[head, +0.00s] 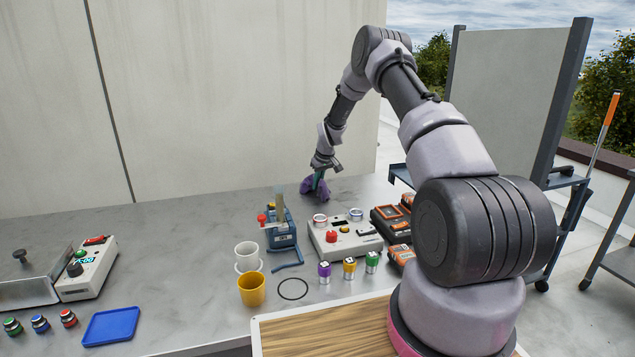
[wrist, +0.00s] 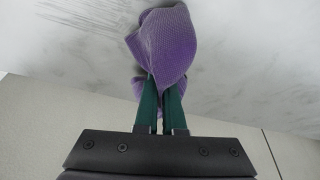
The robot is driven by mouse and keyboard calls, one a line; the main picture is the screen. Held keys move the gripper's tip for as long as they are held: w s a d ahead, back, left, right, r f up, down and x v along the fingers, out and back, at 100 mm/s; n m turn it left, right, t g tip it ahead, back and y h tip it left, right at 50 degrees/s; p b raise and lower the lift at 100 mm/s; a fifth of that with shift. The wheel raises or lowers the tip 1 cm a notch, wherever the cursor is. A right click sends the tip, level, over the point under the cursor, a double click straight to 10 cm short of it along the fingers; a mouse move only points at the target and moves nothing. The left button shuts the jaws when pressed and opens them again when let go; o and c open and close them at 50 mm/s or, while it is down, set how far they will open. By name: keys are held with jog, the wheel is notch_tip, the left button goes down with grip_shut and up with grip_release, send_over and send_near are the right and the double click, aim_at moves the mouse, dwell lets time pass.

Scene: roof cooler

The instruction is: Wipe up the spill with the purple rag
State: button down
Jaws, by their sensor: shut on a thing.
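The purple rag (head: 314,190) is bunched up at the back of the grey counter, near the wall. My gripper (head: 318,178) is shut on it from above. In the wrist view the green fingers of my gripper (wrist: 160,95) are close together, with the rag (wrist: 168,45) gathered around their tips. The rag is against or just above the counter top; I cannot tell which. Dark streaky marks (wrist: 85,12) show on the surface beside the rag in the wrist view; I cannot tell whether they are the spill. No clear spill shows in the head view.
A blue device (head: 282,235), a grey box with a red knob (head: 345,238) and orange-black tools (head: 392,222) stand in front of the rag. A white cup (head: 247,255), a yellow cup (head: 252,290) and small coloured pots (head: 349,268) are nearer. The back left counter is clear.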

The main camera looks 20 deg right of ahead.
grip_release()
jog(key=shift+f, duration=0.1)
jog(key=shift+f, duration=1.05)
grip_shut()
